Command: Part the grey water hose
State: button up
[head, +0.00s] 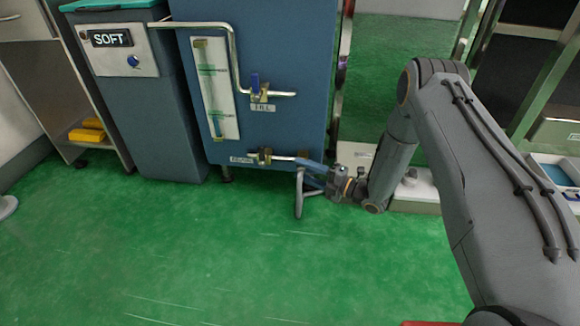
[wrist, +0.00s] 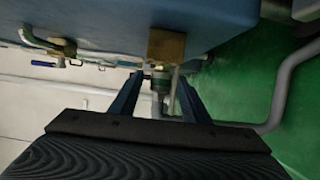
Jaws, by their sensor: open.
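The grey water hose (head: 299,198) hangs in a loop near the floor below the blue tank's lower right corner. In the wrist view the hose (wrist: 281,92) bends on the right side. My gripper (head: 311,174) is at the end of the tank's lower outlet pipe, beside the top of the hose. In the wrist view my gripper (wrist: 160,84) is open, its two blue fingers either side of a dull grey-green coupling (wrist: 161,78). Contact between fingers and coupling cannot be told. In the head view the fingers hide the coupling.
The blue tank (head: 285,60) carries a FILL valve (head: 256,88) above and a lower valve (head: 262,156) on the outlet pipe. A grey SOFT bin (head: 150,120) stands left. A pale box (head: 415,190) sits right behind my arm. The green floor (head: 200,250) in front is clear.

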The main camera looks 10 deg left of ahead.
jog(key=shift+b+x, duration=0.95)
jog(key=shift+x, duration=1.5)
grip_shut()
